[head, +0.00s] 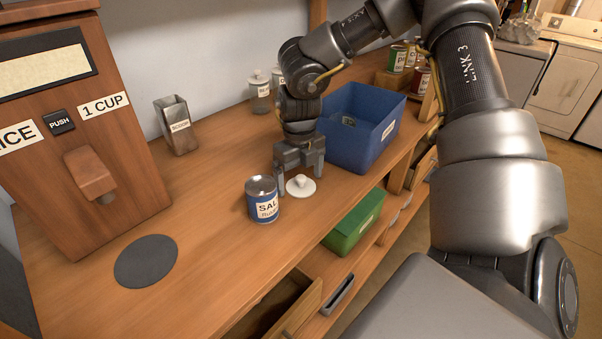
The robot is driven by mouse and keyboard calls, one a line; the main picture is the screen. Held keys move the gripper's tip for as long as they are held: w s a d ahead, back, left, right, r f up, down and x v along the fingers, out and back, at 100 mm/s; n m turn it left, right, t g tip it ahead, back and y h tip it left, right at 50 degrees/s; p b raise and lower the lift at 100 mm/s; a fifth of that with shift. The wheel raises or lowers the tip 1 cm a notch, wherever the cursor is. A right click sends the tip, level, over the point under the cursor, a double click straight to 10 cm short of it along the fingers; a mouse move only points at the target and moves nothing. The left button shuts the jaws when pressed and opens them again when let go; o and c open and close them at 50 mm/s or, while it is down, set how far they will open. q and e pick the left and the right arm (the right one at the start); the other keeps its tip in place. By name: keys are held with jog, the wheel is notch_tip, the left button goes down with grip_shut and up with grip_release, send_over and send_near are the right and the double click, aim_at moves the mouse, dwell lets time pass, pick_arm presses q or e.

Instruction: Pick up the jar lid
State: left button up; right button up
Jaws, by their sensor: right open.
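The jar lid (301,187) is a small white disc with a round knob on top. It lies on the wooden counter, just right of a blue labelled can (263,200). My right gripper (297,181) points down at the lid with its fingers apart, one on the left side near the can and one behind to the right. I cannot tell whether the fingers touch the lid. My left gripper is not in view.
A blue bin (362,150) stands close to the right of my right gripper. A metal scoop holder (177,125) and glass jars (260,92) stand at the back. A wooden dispenser (85,130) is at left, with a dark round mat (146,261) before it. The front counter is clear.

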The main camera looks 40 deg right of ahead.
jog(key=shift+r, duration=0.1)
jog(key=c, duration=1.1)
jog(key=shift+o, duration=0.2)
